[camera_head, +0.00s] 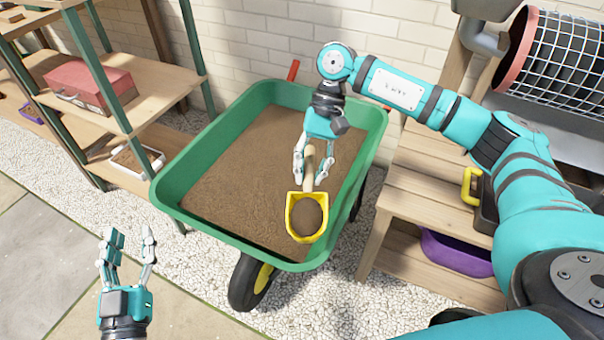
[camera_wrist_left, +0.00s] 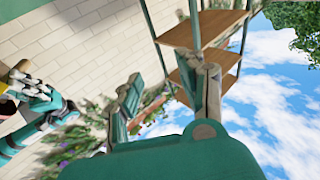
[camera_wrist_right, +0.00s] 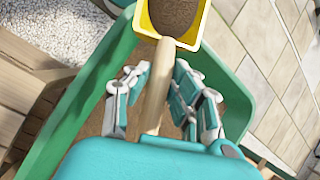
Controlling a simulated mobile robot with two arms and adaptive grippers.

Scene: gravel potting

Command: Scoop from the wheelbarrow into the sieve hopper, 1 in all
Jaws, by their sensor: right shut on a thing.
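A green wheelbarrow (camera_head: 172,182) holds brown soil (camera_head: 235,165). My right gripper (camera_head: 314,172) is above the soil, shut on the wooden handle of a yellow scoop (camera_head: 292,222). The scoop is filled with brown material and is over the front part of the wheelbarrow. The handle between the fingers also shows in the right wrist view (camera_wrist_right: 155,95). The sieve hopper is a mesh drum (camera_head: 560,55) with a red rim at the upper right, partly cut off. My left gripper (camera_head: 127,245) is open and empty, left of the wheelbarrow's front wheel.
A shelf (camera_head: 150,85) with a red box (camera_head: 90,85) stands at left. Gravel and paving in front are clear.

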